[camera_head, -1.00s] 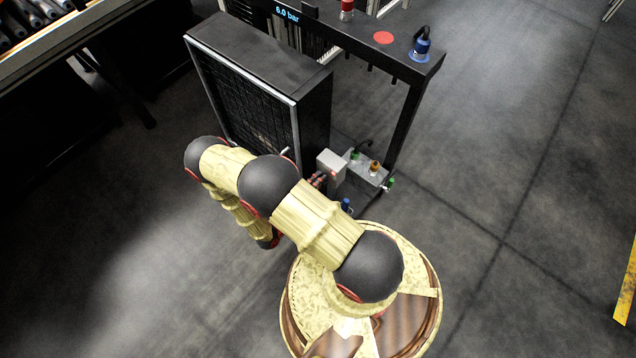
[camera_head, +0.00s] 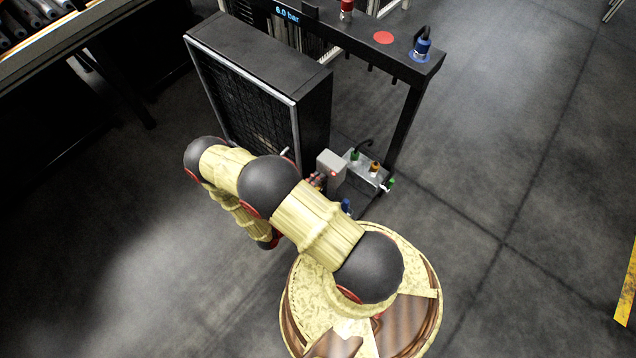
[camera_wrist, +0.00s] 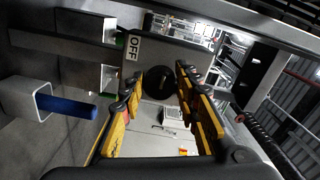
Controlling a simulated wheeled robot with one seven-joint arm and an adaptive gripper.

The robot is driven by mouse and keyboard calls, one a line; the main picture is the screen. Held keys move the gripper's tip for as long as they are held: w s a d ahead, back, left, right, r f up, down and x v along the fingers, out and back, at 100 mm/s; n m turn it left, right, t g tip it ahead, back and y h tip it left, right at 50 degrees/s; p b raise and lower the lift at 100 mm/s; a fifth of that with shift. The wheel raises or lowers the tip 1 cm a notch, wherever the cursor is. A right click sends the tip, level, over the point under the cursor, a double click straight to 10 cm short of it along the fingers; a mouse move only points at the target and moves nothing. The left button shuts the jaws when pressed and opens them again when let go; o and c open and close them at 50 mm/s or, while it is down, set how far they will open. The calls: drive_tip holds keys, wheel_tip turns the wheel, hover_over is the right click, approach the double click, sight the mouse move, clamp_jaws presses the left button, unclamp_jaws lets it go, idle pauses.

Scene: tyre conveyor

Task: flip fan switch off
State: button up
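In the head view the black fan unit (camera_head: 262,85) stands upright, with a small light-grey switch box (camera_head: 332,168) beside its lower right corner. The box has a small red spot on it. My gripper (camera_head: 317,181) is at the box's left side, mostly hidden behind my arm. In the wrist view the grey box face (camera_wrist: 185,54) carries a white OFF label (camera_wrist: 132,48). My gripper's yellow fingers (camera_wrist: 169,76) stand apart, with their tips close to that face. A round black knob-like part (camera_wrist: 173,115) shows between the fingers; I cannot tell if they touch it.
A black frame (camera_head: 400,70) with a pressure readout stands behind the box. A grey block (camera_head: 366,177) with coloured fittings sits right of the box. A blue cylinder (camera_wrist: 68,107) is left of my fingers. Open floor lies to the right.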

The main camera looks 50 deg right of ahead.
drive_tip(key=o, duration=0.4)
drive_tip(key=a, duration=0.8)
drive_tip(key=s+a, duration=0.1)
drive_tip(key=a, duration=0.3)
idle(0.5)
